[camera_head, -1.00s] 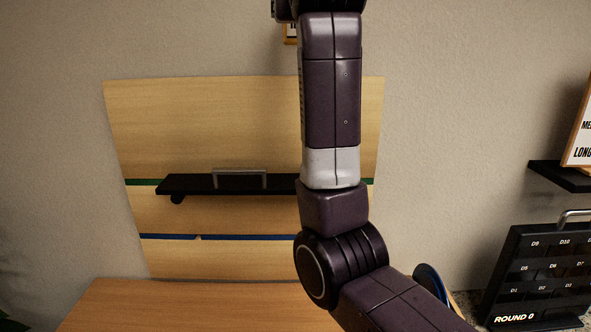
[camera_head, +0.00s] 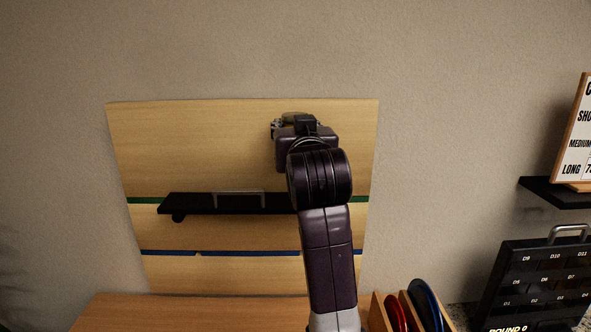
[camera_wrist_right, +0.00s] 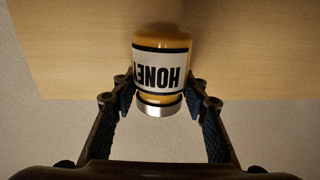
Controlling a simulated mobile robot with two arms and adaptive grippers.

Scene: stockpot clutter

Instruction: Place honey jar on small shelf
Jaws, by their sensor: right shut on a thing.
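My right gripper (camera_wrist_right: 161,98) is shut on the honey jar (camera_wrist_right: 158,68). The jar is amber with a white "HONEY" label and a silver lid, and its label reads upside down in the wrist view. In the head view, my right gripper (camera_head: 294,122) is in front of the upper wooden panel, above and right of the small black shelf (camera_head: 190,203). The jar is hidden behind my wrist there. The shelf is fixed to the panel, carries a grey metal handle-like bracket (camera_head: 238,198), and its right end is covered by my arm. My left gripper is not in view.
The wooden panel (camera_head: 180,150) has green and blue stripes. A wooden counter (camera_head: 190,312) lies below it. At the right stand a rack (camera_head: 378,312) with red and blue discs, a black numbered case (camera_head: 535,280), and another black shelf (camera_head: 550,192) with a framed sign (camera_head: 575,140).

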